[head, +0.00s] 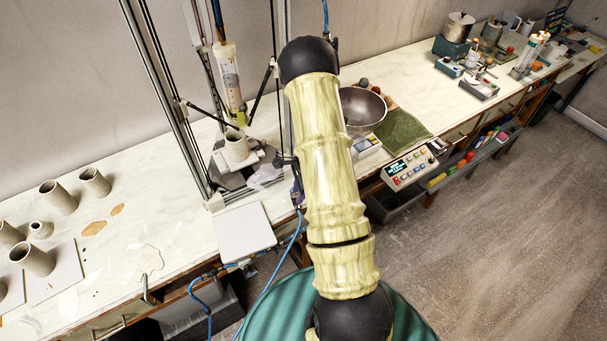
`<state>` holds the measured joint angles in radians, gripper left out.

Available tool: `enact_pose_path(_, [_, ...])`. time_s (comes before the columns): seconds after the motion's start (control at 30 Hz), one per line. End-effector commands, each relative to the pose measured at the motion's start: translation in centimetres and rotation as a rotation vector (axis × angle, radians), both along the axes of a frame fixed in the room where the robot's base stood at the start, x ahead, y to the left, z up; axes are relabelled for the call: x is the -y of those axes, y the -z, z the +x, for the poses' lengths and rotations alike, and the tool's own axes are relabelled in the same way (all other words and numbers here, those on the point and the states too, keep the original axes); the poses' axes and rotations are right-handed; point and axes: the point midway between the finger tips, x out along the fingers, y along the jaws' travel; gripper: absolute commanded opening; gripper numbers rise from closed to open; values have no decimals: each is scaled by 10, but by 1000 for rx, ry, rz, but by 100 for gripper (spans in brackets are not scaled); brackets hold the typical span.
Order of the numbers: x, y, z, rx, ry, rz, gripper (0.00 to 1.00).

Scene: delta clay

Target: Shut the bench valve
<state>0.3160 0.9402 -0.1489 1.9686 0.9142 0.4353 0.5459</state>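A small fitting (246,265) sits at the front edge of the bench, below a white square board, where blue air hose meets it. It looks like the bench valve, but it is too small to tell how its handle stands. Blue hose (208,310) hangs from the bench front to its left, and another length runs up to its right. My arm crosses the middle of the head view from bottom to top, bent at a black joint. My gripper is not visible; the arm may hide it. Nothing shows touching the fitting.
A tall delta clay printer (229,85) stands on the bench (165,215) left of my arm, with a clay pot (236,148) under its nozzle. Clay cylinders (58,196) stand at left. A metal bowl (362,108) and control box (410,168) are right. Floor at right is clear.

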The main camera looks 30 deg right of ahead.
Motion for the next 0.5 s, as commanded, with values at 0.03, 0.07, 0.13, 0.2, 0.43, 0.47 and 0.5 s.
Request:
enact_pose_path(0.03, [1,-4,1,2,-2,-1,30])
enact_pose_path(0.07, [1,-8,1,3,-2,-1,30])
enact_pose_path(0.13, [4,-16,0,4,-1,-2,30])
enact_pose_path(0.2, [6,-27,0,5,-1,-2,30])
enact_pose_path(0.43, [15,-70,-2,6,-1,-3,30])
enact_pose_path(0.47, [16,-75,-3,6,-1,-2,30])
enact_pose_path(0.5, [18,-83,-3,5,-1,-2,30])
